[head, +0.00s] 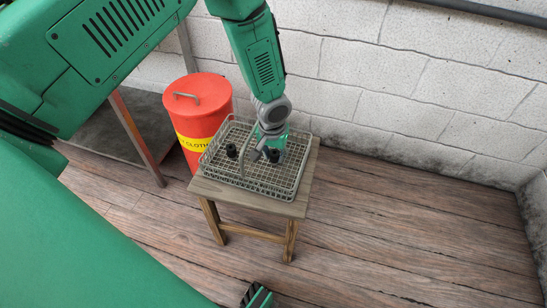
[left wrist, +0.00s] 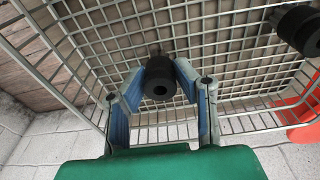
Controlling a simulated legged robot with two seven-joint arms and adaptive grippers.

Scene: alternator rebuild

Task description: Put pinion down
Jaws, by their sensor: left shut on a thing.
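The pinion is a small black cylinder; in the head view (head: 274,155) it is low in the wire basket (head: 250,176), at the fingers. In the left wrist view the pinion (left wrist: 160,80) shows its end with a dark hole. My left gripper (head: 270,150) reaches down into the basket. In the left wrist view its two blue-padded fingers (left wrist: 160,92) are shut on the pinion from both sides. The basket mesh lies just behind it; I cannot tell whether the pinion touches the mesh.
A second black part (head: 231,151) stands in the basket left of the gripper; it also shows in the left wrist view (left wrist: 300,28). The basket rests on a small wooden stool (head: 289,209). A red bin (head: 198,105) stands behind left, near the block wall. The floor right is clear.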

